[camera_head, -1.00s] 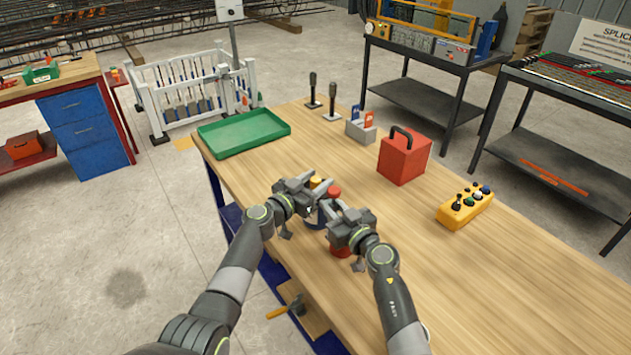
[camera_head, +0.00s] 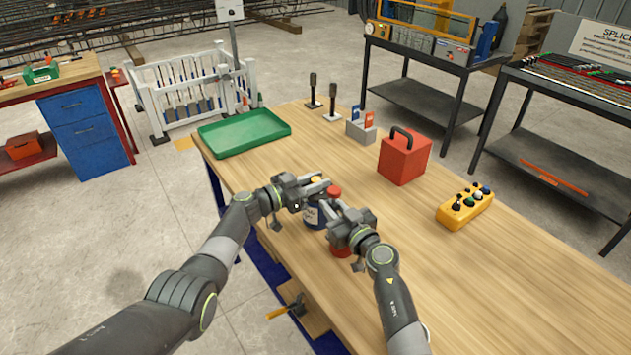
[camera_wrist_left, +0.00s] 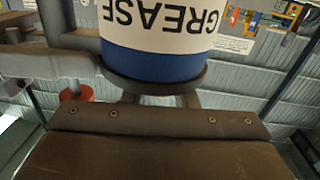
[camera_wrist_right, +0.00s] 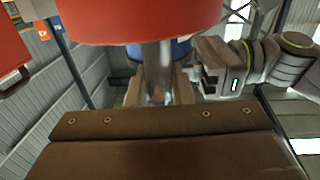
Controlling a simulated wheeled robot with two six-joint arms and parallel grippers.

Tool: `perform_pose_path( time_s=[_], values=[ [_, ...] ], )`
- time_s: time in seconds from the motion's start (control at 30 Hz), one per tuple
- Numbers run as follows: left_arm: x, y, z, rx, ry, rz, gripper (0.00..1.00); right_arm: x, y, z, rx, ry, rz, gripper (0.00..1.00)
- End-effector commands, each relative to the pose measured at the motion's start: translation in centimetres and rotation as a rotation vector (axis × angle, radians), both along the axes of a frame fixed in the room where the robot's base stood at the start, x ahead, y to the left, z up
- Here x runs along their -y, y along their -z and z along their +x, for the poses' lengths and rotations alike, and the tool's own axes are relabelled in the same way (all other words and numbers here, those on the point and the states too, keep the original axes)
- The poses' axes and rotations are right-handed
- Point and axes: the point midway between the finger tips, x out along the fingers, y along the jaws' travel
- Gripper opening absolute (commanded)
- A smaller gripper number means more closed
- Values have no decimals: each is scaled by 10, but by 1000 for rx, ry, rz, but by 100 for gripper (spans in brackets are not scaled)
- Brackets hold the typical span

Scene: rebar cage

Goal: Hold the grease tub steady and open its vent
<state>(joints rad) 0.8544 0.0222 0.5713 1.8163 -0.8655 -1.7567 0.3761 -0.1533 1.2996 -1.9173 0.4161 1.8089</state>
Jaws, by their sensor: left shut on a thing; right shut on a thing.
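The grease tub (camera_head: 314,215), blue with a white label, stands on the workbench. It fills the top of the left wrist view (camera_wrist_left: 150,35), its lettering upside down. My left gripper (camera_head: 319,188) is shut at the tub's top; the dark rim hides what lies between its fingers. A yellow part (camera_head: 316,180) shows just behind it. My right gripper (camera_head: 334,211) is shut on a metal stem (camera_wrist_right: 158,70) beside the tub. The stem has a red top (camera_head: 333,191) and a wider red lower part (camera_head: 341,252). I cannot tell whether it joins the tub.
A red box with a handle (camera_head: 404,160) and a yellow button box (camera_head: 465,208) stand to the right. A green tray (camera_head: 243,140) lies at the far left. A grey holder (camera_head: 361,131) and two dark upright tools stand at the back. The right foreground of the bench (camera_head: 480,290) is clear.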

Motion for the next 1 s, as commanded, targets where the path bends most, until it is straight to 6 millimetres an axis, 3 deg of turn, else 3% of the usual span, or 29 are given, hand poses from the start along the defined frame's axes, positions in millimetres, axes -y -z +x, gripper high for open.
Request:
perform_pose_path(
  time_s=[0.73,0.77,0.9,1.0],
  values=[
    [-2,2,-1,-4,94,-3,3,-2,0,-1,-1,-6,4,0],
    [-2,2,-1,-4,94,-3,27,-2,0,-1,-1,-6,4,0],
    [-2,1,-1,-3,95,-3,45,-2,0,-1,-1,-5,4,0],
    [-2,1,-1,-2,95,-2,46,-2,0,-1,-1,-5,4,0]
  ],
)
